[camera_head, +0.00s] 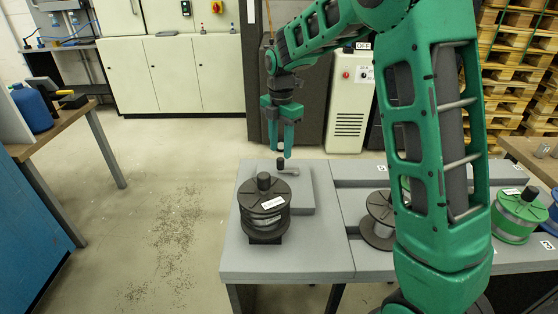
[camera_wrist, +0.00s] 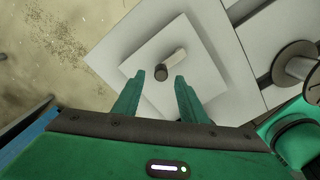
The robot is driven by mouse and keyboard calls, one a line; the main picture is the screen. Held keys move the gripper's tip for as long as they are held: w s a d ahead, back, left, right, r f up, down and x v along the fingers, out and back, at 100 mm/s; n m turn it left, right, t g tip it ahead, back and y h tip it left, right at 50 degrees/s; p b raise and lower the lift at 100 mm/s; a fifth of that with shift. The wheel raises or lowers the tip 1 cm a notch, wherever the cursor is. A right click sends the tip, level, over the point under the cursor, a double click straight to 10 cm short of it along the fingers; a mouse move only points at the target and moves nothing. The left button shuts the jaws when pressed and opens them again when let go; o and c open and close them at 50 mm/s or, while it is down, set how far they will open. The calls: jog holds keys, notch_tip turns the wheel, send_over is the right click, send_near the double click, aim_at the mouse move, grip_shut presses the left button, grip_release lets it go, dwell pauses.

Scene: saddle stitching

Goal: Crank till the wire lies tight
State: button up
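A small crank stands on a raised grey plate on the table; its dark upright knob (camera_head: 284,163) also shows in the wrist view (camera_wrist: 161,73), at the end of a short pale arm (camera_wrist: 174,58). My gripper (camera_head: 280,152) points down just above the crank, its green fingers apart and empty. In the wrist view the knob appears between and beyond the fingertips (camera_wrist: 160,78); I see no contact. A dark spool (camera_head: 265,208) wound with grey wire, bearing a white label, stands in front of the plate. How tight its wire lies is too small to tell.
Another dark spool (camera_head: 379,220) and a green spool (camera_head: 514,215) stand to the right on the grey table (camera_head: 290,262). My arm partly covers the middle. A wooden bench (camera_head: 45,133) with a blue container is at the left. Open floor lies between.

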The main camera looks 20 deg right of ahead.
aim_at(280, 158)
jog(key=shift+f, duration=2.7)
jog(key=shift+c, duration=0.3)
grip_shut()
jog(key=shift+a, duration=0.2)
jog(key=shift+d, duration=0.2)
jog(key=shift+w, duration=0.1)
